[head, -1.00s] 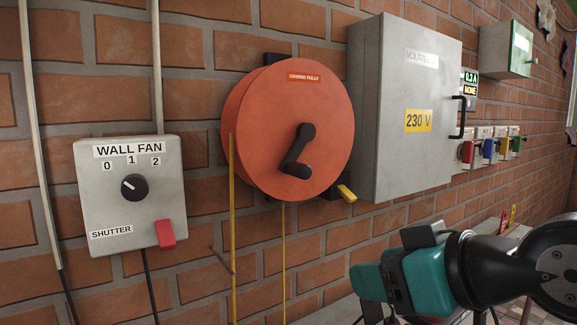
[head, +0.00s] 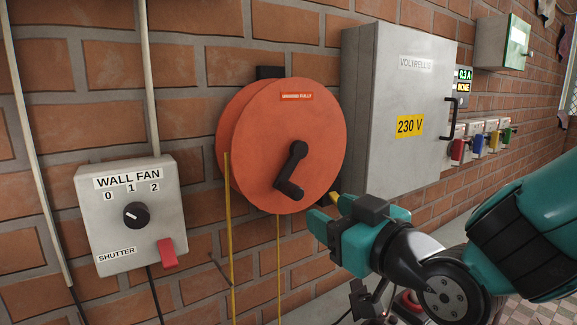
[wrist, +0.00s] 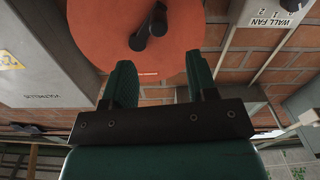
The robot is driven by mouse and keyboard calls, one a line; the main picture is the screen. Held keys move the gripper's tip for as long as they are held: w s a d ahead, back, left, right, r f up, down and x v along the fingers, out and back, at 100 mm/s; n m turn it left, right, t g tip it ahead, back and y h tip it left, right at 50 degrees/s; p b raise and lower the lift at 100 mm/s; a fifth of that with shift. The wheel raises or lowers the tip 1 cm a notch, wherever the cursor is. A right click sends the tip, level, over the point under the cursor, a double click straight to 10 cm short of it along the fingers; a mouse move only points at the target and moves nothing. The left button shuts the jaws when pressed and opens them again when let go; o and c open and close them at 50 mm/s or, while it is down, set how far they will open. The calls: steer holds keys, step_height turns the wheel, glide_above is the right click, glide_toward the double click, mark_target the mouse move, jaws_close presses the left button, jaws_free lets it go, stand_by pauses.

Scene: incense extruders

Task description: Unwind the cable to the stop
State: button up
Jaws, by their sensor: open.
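The orange cable reel (head: 310,150) is mounted on the brick wall, with a black crank (head: 291,170) on its face. The crank handle points down and slightly left. A yellow cable (head: 229,240) hangs from the reel's left side, and a second yellow strand (head: 279,265) hangs below it. My gripper (head: 325,215) is just right of and below the crank, apart from it as far as I can see. In the wrist view my gripper (wrist: 158,85) is open and empty, pointing at the reel (wrist: 95,35) and crank (wrist: 150,27). The yellow plug is mostly hidden behind my gripper.
A grey 230 V cabinet (head: 385,100) juts out right of the reel. A wall fan switch box (head: 130,215) with a red shutter switch (head: 167,252) is on the left. Several coloured sockets (head: 480,142) sit farther right.

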mark_target(289, 191)
steer(key=p+x, duration=1.1)
steer(key=shift+r+p, duration=0.2)
steer(key=shift+p, duration=0.15)
steer(key=shift+w+a+f, duration=0.25)
steer(key=shift+w, duration=0.2)
steer(key=shift+c, duration=0.5)
jaws_close()
